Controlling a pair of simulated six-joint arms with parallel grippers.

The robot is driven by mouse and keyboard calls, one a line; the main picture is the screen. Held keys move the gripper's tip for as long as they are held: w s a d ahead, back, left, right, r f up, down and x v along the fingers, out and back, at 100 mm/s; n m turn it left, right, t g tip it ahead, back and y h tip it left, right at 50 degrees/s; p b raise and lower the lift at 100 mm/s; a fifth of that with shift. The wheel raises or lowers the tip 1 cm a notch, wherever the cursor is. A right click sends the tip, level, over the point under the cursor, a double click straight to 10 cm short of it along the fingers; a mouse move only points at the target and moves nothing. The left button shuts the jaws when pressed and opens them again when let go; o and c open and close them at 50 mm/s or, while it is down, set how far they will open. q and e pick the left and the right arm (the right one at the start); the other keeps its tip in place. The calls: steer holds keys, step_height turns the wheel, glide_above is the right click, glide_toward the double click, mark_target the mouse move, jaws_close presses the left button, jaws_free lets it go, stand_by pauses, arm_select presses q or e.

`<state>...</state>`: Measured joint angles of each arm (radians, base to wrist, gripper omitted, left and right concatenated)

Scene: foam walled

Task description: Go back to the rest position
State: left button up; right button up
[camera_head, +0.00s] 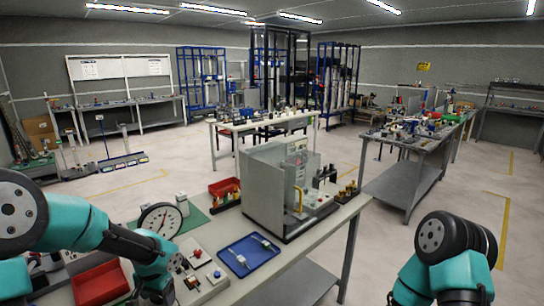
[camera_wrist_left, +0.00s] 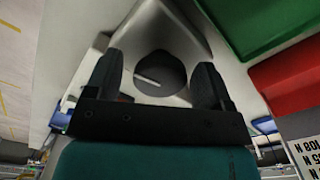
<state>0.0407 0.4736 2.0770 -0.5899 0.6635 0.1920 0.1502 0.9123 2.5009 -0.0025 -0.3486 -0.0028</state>
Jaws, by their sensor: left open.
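My left arm, teal with dark joints, comes in from the left in the head view and bends down over the near workbench. Its gripper (camera_head: 154,290) is low at the bottom edge, largely hidden by the arm. In the left wrist view the two dark fingers of the left gripper (camera_wrist_left: 157,62) stand wide apart with nothing between them. Beyond the fingers is a grey shape (camera_wrist_left: 185,47) with a dark round area and a short white bar; I cannot tell what it is. My right arm shows at the lower right of the head view; its gripper is out of view.
Open floor lies right of the bench, before another workbench (camera_head: 403,183).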

arm_select(q)
steer(key=shift+n, duration=2.2)
steer(key=shift+m, duration=0.3)
steer(key=shift+m, duration=2.7)
steer(key=shift+n, duration=0.3)
